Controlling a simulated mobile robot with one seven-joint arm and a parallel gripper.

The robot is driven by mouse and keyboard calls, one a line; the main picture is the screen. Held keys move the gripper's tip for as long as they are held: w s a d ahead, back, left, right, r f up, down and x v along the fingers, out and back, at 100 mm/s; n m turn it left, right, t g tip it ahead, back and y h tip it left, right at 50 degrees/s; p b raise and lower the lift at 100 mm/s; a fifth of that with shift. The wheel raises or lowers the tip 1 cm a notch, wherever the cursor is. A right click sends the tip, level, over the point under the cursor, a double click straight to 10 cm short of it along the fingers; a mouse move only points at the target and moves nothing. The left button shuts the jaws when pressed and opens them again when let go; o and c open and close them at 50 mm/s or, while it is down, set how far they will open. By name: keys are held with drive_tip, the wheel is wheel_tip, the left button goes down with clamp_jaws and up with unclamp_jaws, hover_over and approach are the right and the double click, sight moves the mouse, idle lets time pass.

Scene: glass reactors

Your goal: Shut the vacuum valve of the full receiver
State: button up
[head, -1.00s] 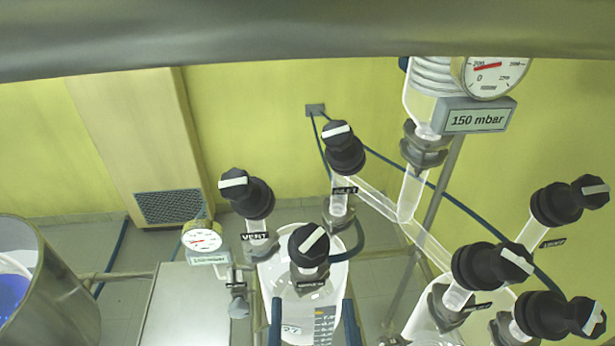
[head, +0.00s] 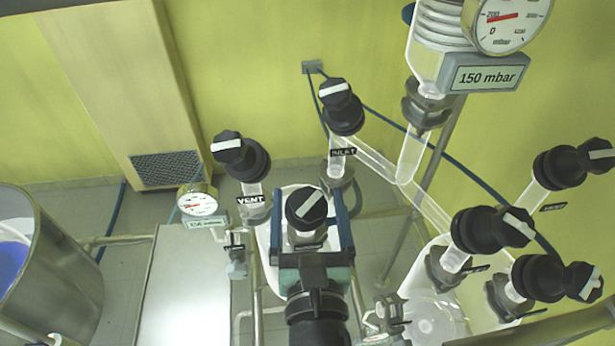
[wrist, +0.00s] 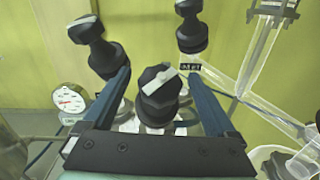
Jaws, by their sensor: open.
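A black valve knob (head: 306,207) with a white diagonal bar tops the front glass receiver (head: 271,245). The small label beneath it is too small to read. My gripper (head: 307,192) is open, with one blue finger on each side of this knob. In the wrist view the knob (wrist: 160,82) stands between the two fingers (wrist: 158,74), with gaps on both sides. The receiver's body and fill level are mostly hidden behind my gripper.
The VENT knob (head: 241,155) stands close behind left, the INLET knob (head: 341,106) behind right. More black knobs (head: 490,230) crowd the right. A small gauge (head: 198,200) is at left; a 150 mbar display (head: 485,77) hangs top right. A steel vessel (head: 58,285) stands far left.

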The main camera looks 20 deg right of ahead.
sight(308, 188)
drive_tip(key=shift+p+x, duration=0.6)
drive_tip(key=shift+x, duration=1.2)
drive_tip(key=shift+c, duration=0.4)
drive_tip(key=c, duration=1.3)
drive_tip(key=shift+d+f, duration=0.1)
drive_tip(key=shift+m+h, duration=0.3)
